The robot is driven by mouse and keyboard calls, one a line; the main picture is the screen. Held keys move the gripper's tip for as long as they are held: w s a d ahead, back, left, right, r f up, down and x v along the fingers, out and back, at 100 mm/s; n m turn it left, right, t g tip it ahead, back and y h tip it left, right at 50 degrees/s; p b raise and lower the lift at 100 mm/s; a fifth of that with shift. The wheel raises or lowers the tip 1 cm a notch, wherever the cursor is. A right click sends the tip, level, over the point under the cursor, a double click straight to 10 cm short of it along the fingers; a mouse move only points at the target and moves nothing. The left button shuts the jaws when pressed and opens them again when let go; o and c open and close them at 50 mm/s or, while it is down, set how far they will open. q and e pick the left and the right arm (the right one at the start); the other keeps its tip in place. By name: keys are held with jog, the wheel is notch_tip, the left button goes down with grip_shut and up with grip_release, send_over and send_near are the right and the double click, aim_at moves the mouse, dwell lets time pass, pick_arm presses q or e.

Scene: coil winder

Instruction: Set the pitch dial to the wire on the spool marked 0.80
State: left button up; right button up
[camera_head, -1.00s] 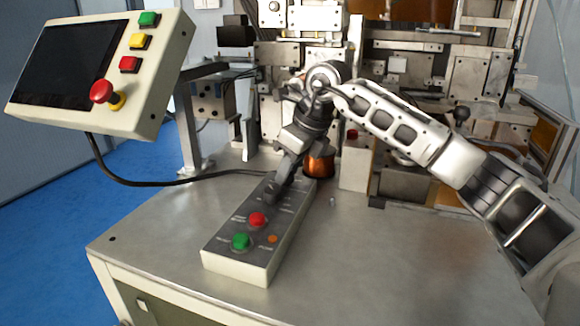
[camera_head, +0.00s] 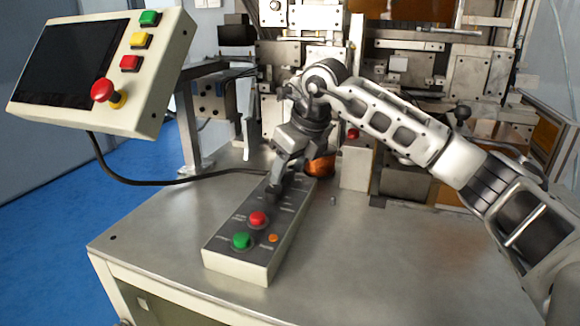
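A grey control box (camera_head: 235,262) lies on the machine table with a red button (camera_head: 258,219), a green button (camera_head: 241,241) and a small orange lamp or button (camera_head: 273,238). My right gripper (camera_head: 274,190) points down at the far part of the box's top face, and its fingertips are at or just above the panel. The fingers hide what is under them, so the pitch dial does not show clearly. I cannot tell whether they are open or shut. A copper-coloured spool (camera_head: 321,166) stands behind the gripper, partly hidden; no marking on it is readable. My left gripper is not in view.
A tilted operator panel (camera_head: 150,90) with a dark screen and coloured buttons stands at the upper left. Its black cable (camera_head: 170,183) runs across to the table. Machine plates (camera_head: 480,80) fill the back. The table's front right (camera_head: 370,265) is clear.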

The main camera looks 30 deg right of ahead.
jog(key=v, duration=1.6)
jog(key=shift+f, duration=0.1)
